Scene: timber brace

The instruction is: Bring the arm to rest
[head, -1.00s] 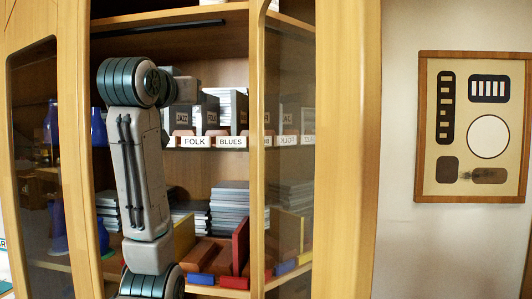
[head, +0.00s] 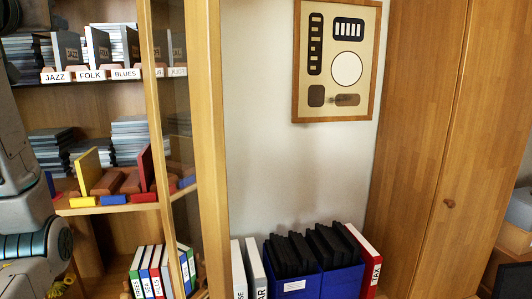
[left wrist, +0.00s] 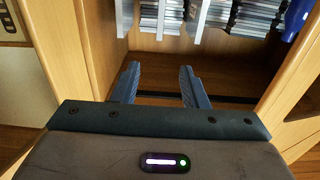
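My left arm (head: 28,210) stands along the left edge of the head view, in front of the shelf unit. Its gripper cannot be made out there. In the left wrist view my left gripper (left wrist: 160,68) has its two fingers spread apart with nothing between them. The bare shelf-unit surface shows between and beyond the fingers. My right gripper is in neither view.
The open shelf unit (head: 110,208) holds records with JAZZ, FOLK and BLUES labels, and coloured blocks. Its glass door (head: 175,90) stands to the right. Blue bins (head: 295,287) with black folders sit below a wall panel (head: 297,60). A wooden cabinet (head: 425,150) is at right.

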